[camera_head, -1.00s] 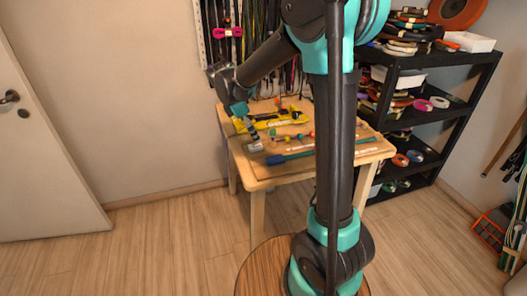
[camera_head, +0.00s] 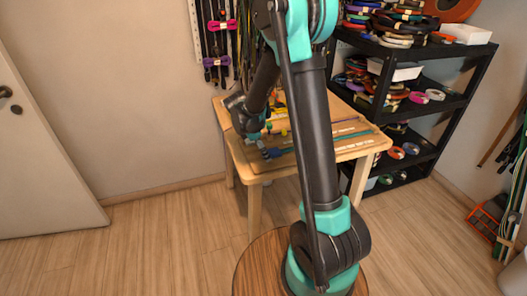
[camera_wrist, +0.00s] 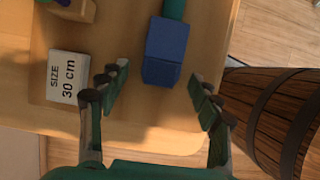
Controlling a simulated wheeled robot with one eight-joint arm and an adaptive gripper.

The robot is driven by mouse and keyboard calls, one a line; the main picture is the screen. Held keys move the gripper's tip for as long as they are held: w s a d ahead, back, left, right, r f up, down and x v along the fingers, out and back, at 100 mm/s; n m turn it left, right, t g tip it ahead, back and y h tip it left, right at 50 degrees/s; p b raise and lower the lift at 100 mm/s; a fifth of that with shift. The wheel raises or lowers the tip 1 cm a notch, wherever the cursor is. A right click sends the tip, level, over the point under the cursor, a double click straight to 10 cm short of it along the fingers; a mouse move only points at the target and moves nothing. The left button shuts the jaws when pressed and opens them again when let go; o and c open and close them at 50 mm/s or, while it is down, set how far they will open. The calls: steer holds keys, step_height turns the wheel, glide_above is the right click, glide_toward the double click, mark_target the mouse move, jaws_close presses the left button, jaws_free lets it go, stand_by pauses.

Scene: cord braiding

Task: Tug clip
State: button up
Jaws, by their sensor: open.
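A blue block-like piece, which looks like the clip (camera_wrist: 165,52), sits at the end of a teal strip (camera_wrist: 174,8) in the wrist view, near the table's edge. In the head view the blue piece (camera_head: 272,153) is at the table's near left, partly behind my arm. My gripper (camera_wrist: 160,82) is open and empty. Its two fingers are spread left and right, with the blue piece's near end just ahead of the gap between them. I see no contact. In the head view my gripper (camera_head: 258,142) is over the left of the table and small.
A white "SIZE 30 cm" label block (camera_wrist: 68,77) lies left of the left finger on the wooden table (camera_wrist: 130,130). A dark wooden barrel-like thing (camera_wrist: 275,115) stands at the right. A black shelf (camera_head: 440,105) with cord coils stands right of the table.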

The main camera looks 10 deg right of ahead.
steer(key=c, duration=1.4)
stand_by(0.6)
steer(key=o, duration=1.4)
steer(key=shift+d, duration=0.1)
steer(key=shift+c, duration=0.2)
steer(key=shift+o, duration=0.5)
steer(key=shift+o, duration=1.1)
steer(key=shift+v, duration=3)
